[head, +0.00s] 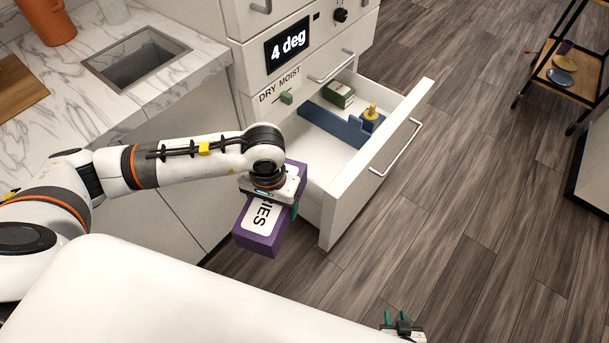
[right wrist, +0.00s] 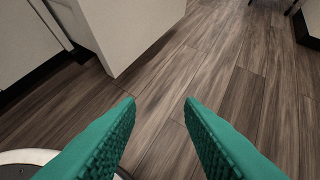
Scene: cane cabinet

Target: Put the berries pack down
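The berries pack (head: 259,239) is a purple box with a white label reading "...IES". It is held by my left gripper (head: 275,203), whose arm comes in from the left. The gripper is shut on the pack, with one teal finger showing at its right side. The pack is in the air, tilted, at the front left of the open drawer (head: 331,220), and appears outside it. My right gripper (head: 402,323) is low in the head view, away from the pack. The right wrist view shows its two teal fingers (right wrist: 160,103) wide apart, with only floor between them.
The drawer holds a blue divider (head: 332,122), a green box (head: 340,95) and a yellow-topped item (head: 371,112). A marble counter (head: 195,62) with a sink (head: 137,60) is at the left. A shelf cart (head: 575,84) stands far right. The floor between is clear.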

